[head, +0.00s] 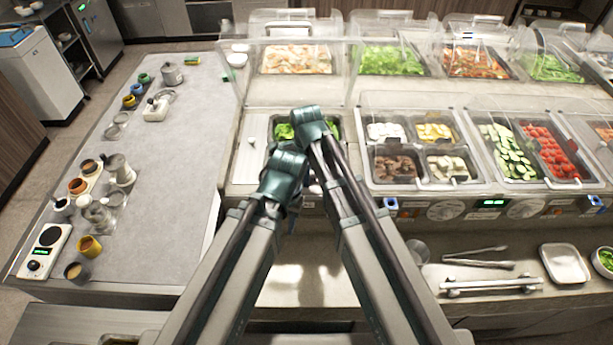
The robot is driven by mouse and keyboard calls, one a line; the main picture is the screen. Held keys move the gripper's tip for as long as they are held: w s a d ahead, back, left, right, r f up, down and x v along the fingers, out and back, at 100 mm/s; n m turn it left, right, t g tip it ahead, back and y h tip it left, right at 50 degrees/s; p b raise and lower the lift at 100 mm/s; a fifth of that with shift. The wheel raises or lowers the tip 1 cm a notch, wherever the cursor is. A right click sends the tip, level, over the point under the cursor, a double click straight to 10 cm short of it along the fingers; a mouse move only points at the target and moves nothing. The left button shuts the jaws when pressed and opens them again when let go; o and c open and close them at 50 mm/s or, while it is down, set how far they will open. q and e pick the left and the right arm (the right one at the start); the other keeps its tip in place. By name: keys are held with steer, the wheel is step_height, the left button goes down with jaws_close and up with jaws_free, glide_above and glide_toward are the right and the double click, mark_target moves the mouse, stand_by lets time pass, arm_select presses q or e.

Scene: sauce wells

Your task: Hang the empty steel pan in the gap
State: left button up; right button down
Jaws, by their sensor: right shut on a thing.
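My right gripper (312,122) is over the small counter section left of the main wells, and its wrist hides its fingers. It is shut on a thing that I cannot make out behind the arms. My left gripper (285,165) is lower and nearer, just left of it; its fingers are hidden, so I cannot tell if it is open. Green leaves (285,131) show in a well beside and under the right wrist. I cannot make out the empty steel pan or the gap; my arms cover much of this section.
Filled wells (425,150) under clear guards lie to the right, with a second row behind. A grey side counter (180,150) with jars and cups stands left. Tongs (480,263) and a white tray (564,263) lie on the front ledge. A white board (254,130) adjoins the leaves.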

steer(key=shift+s+f, duration=0.25)
steer(key=shift+s, duration=0.15)
steer(key=c, duration=0.7)
jaws_free()
steer(key=shift+s, duration=0.1)
steer(key=shift+w+r+p, duration=0.2)
steer(key=shift+r+p, duration=0.2)
steer(key=shift+p, duration=0.1)
step_height(320, 180, up, 14)
steer(key=p, duration=1.3)
steer(key=shift+s+f, duration=0.1)
steer(key=shift+f, duration=0.1)
